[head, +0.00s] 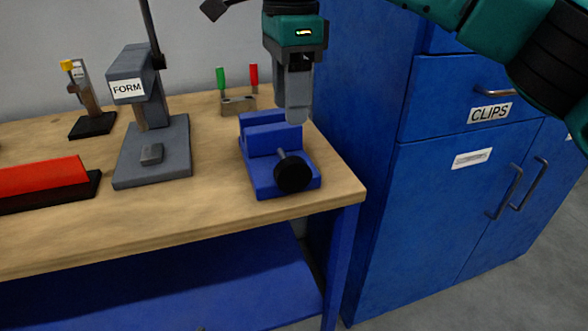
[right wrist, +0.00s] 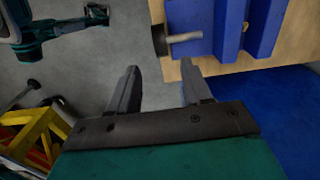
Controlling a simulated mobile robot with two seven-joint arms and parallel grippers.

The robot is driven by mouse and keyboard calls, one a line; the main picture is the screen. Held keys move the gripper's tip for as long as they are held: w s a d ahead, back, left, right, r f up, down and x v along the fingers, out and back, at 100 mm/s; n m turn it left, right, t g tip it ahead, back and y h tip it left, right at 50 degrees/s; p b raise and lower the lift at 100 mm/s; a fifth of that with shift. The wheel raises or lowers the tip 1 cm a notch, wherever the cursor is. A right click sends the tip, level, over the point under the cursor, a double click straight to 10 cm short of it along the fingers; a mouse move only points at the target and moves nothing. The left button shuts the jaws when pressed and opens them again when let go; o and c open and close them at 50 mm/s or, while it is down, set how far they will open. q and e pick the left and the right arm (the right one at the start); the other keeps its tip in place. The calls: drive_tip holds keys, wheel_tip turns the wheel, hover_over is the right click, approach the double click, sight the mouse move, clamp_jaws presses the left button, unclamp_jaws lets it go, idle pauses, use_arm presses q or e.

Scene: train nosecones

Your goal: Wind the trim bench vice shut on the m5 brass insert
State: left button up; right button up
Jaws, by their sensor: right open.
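The blue bench vice (head: 262,181) stands at the right front corner of the wooden bench. Its screw ends in a black knob (head: 293,173) that faces the front edge. My right gripper (head: 297,118) points down over the right side of the vice, its fingers apart and empty. In the right wrist view, the open fingers (right wrist: 160,75) lie below the vice (right wrist: 195,15), with the screw (right wrist: 185,37) and black knob (right wrist: 159,40) just beyond the tips. I cannot make out a brass insert between the jaws. My left gripper does not show.
A grey press marked FORM (head: 126,88) stands left of the vice. A small block (head: 238,105) with green and red handled tools is behind it. A red bar (head: 40,178) lies at the left. The blue CLIPS cabinet (head: 440,180) stands close to the bench's right side.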

sight(301, 160)
wheel_tip(301, 160, down, 13)
drive_tip(key=shift+r+b, duration=0.15)
drive_tip(key=shift+b, duration=1)
clamp_jaws()
drive_tip(key=y, duration=0.2)
drive_tip(key=shift+w+d+g+y, duration=0.1)
drive_tip(key=shift+d+g+y, duration=0.1)
drive_tip(key=shift+g+y, duration=0.15)
drive_tip(key=shift+d+g+y+b, duration=0.15)
drive_tip(key=shift+g+y+b, duration=0.65)
drive_tip(key=shift+y, duration=1.05)
drive_tip(key=shift+r, duration=0.1)
